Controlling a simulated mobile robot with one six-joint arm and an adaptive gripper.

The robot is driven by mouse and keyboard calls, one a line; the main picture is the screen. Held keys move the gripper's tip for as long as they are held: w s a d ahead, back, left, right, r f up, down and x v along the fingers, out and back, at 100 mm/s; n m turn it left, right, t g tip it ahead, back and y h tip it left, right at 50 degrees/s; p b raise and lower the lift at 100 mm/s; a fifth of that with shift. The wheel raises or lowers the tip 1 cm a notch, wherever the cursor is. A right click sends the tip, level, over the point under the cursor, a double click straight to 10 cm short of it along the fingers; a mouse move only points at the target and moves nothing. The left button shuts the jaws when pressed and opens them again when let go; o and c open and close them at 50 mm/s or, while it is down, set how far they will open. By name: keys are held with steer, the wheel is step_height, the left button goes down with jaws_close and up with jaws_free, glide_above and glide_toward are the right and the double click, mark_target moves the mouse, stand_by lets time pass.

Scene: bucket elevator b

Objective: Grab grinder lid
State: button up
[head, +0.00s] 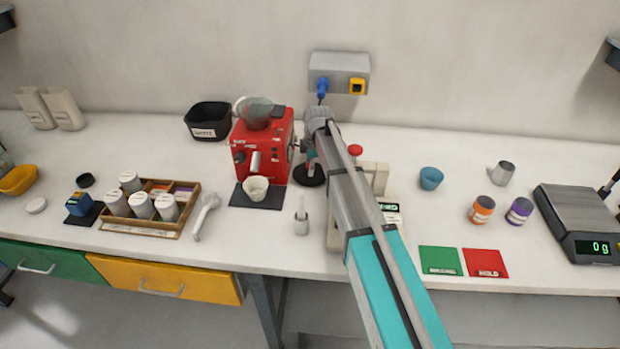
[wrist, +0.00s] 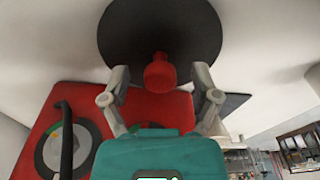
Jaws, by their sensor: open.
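The grinder lid, a round black disc with a red knob, lies on the white counter just right of the red grinder (head: 262,145). In the head view part of the black disc (head: 310,177) shows below my gripper (head: 309,158), and its knob is hidden there. In the wrist view the dark disc (wrist: 160,30) fills the top middle, and the red knob (wrist: 160,75) stands between the fingertips of my gripper (wrist: 160,80). The fingers are open, one on each side of the knob, with a gap visible on both sides.
A white cup (head: 256,187) stands on a dark mat before the grinder. A pale device with a red knob (head: 355,150) stands right of my arm. A small white holder (head: 301,222) is in front. A black bin (head: 208,120) stands left of the grinder.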

steer(key=shift+f, duration=0.1)
stand_by(0.6)
jaws_close()
